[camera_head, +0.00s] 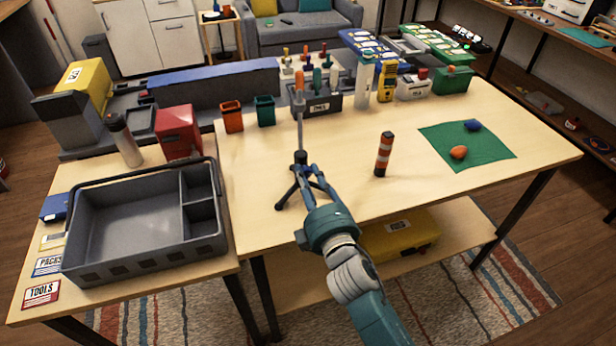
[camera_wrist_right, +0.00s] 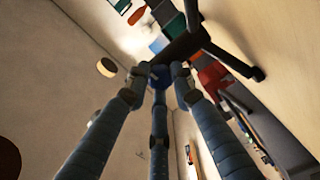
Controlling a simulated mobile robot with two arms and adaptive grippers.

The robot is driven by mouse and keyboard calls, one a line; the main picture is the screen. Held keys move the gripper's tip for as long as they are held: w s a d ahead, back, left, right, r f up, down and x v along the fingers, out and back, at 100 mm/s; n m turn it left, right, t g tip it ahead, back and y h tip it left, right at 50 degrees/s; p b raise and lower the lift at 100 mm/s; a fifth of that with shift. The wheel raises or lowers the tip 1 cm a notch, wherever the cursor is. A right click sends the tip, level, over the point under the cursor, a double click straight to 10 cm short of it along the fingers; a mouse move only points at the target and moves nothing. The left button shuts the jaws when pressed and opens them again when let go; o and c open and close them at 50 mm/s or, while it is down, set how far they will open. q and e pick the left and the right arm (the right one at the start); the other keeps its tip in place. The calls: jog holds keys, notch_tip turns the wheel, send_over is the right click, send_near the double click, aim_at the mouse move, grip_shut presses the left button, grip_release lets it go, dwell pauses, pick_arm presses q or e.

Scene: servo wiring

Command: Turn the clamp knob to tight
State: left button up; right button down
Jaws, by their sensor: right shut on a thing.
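A dark stand with a tripod foot (camera_head: 283,202) and an upright grey rod (camera_head: 300,128) is on the table. The clamp knob (camera_wrist_right: 158,76) shows as a small blue round part between my fingertips in the right wrist view. In the head view my right gripper (camera_head: 308,172) reaches to the stand from the front and hides the knob. My right gripper (camera_wrist_right: 160,72) is shut on the knob, its fingers around it. How far the knob is turned cannot be told. My left gripper is not in view.
A green mat (camera_head: 490,150) with an orange and a blue piece lies farther right. A grey tray (camera_head: 140,262) is at the left. Orange (camera_head: 231,116) and green (camera_head: 265,110) cups stand behind. The front right tabletop is clear.

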jog(key=shift+f+m, duration=0.1)
jog(key=shift+m, duration=0.5)
jog(key=c, duration=1.5)
grip_release()
jog(key=shift+o, duration=0.2)
jog(key=v, duration=1.2)
